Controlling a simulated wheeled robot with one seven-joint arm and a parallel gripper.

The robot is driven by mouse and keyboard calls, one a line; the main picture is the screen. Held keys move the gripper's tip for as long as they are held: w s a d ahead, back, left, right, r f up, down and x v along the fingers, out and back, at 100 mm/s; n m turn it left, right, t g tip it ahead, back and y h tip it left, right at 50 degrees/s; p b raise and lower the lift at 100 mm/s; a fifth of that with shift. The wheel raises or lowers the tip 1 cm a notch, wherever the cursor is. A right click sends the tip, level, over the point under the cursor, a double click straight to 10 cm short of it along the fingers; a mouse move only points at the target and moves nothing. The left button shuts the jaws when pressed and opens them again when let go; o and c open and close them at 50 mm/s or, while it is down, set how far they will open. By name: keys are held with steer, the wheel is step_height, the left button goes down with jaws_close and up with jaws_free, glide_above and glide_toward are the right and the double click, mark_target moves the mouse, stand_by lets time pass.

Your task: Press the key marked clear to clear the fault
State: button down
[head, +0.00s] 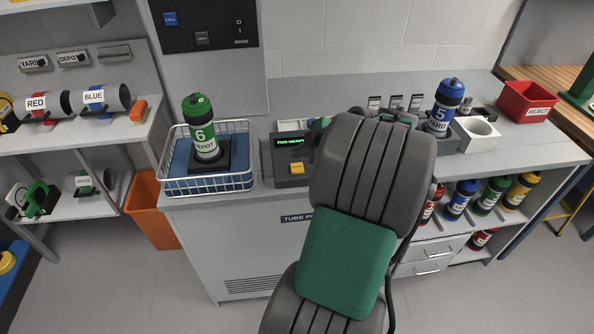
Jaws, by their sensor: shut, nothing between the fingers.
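A dark console (289,158) stands on the counter, left of my arm. Its small display (290,141) shows green text that reads "TOO HEAVY". Below the display is a yellow key (297,168); its lettering is too small to read. A green carrier (203,128) marked 6 and DEPOT stands upright in a dark holder inside a wire basket (207,186) left of the console. My grey and green arm reaches up over the counter to the right of the console. My gripper's fingers are hidden behind the arm.
My arm covers the middle of the counter. A blue carrier (442,108) marked 5 and YARD stands upright at right, near a white holder (478,133) and a red bin (526,101). A wall panel (206,24) has a blue CALL key. An orange bin (151,212) stands left of the counter.

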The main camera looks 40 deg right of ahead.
mark_target(292, 164)
steer(key=shift+f+b, duration=0.6)
steer(key=shift+f, duration=0.5)
stand_by(1.1)
steer(key=shift+f+b, duration=0.4)
steer(key=shift+b, duration=0.25)
steer(key=shift+f+b, duration=0.5)
steer(key=shift+b, duration=0.1)
steer(key=shift+r, duration=0.15)
stand_by(0.5)
steer(key=shift+r+p, duration=0.35)
steer(key=shift+r, duration=0.4)
steer(key=shift+r+p, duration=1.25)
steer(key=shift+r, duration=1.25)
